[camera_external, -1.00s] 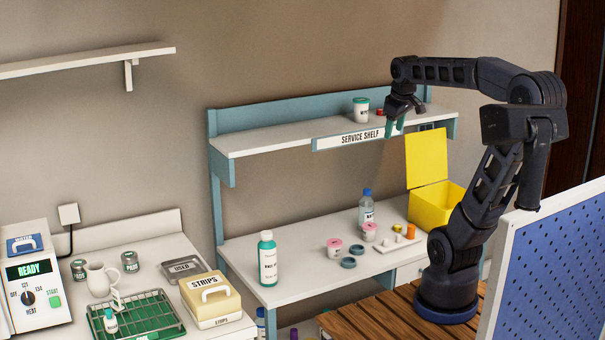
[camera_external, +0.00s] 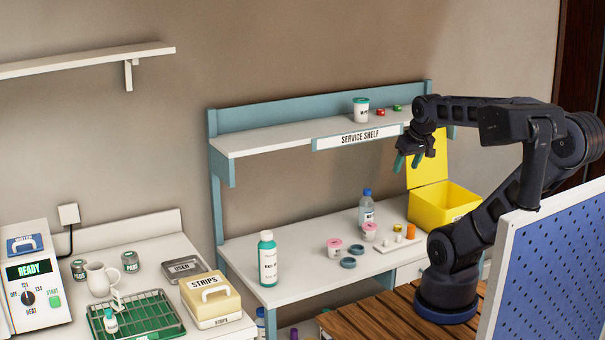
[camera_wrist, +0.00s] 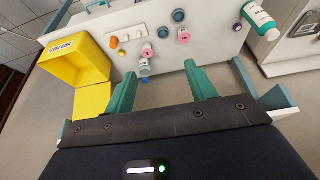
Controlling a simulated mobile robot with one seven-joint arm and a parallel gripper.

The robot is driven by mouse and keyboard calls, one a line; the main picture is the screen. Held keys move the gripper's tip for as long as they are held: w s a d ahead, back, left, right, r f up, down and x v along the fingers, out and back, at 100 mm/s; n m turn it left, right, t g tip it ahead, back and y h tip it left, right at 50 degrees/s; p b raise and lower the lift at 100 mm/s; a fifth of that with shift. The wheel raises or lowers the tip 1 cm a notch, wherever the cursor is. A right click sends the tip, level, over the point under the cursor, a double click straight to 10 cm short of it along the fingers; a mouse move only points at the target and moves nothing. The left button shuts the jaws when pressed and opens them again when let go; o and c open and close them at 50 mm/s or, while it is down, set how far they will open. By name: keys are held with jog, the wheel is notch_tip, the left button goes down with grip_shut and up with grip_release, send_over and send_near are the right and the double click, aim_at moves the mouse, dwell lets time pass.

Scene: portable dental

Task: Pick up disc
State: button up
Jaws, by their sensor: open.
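Several round flat things could be the disc; I cannot tell which one is meant. A red disc (camera_external: 381,112) and a green disc (camera_external: 397,108) lie on the service shelf (camera_external: 270,139), right of a white jar (camera_external: 361,111). My gripper (camera_external: 408,163) is open and empty, in front of and below the shelf's right part. In the wrist view its green fingers (camera_wrist: 160,70) are spread, apart from everything, with the table beyond.
An open yellow box (camera_external: 437,203) stands right of and below my gripper. A blue-capped bottle (camera_external: 366,207), pink-lidded cups (camera_external: 334,247), a white tray (camera_external: 386,247) and a teal bottle (camera_external: 268,259) stand on the table. The shelf's left part is bare.

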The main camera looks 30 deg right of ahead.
jog(key=m+g+h, duration=0.3)
jog(key=m+h, duration=0.1)
jog(key=m, duration=1)
send_over(398, 226)
jog(key=s+a, duration=0.1)
jog(key=a, duration=0.3)
notch_tip(398, 226, down, 30)
jog(key=r, duration=0.1)
jog(key=shift+s+x, duration=0.1)
jog(key=shift+x, duration=2.6)
jog(key=shift+s+x, duration=0.15)
jog(key=shift+x, duration=2.5)
jog(key=shift+d, duration=0.1)
jog(key=c, duration=1.1)
jog(key=shift+o, duration=0.2)
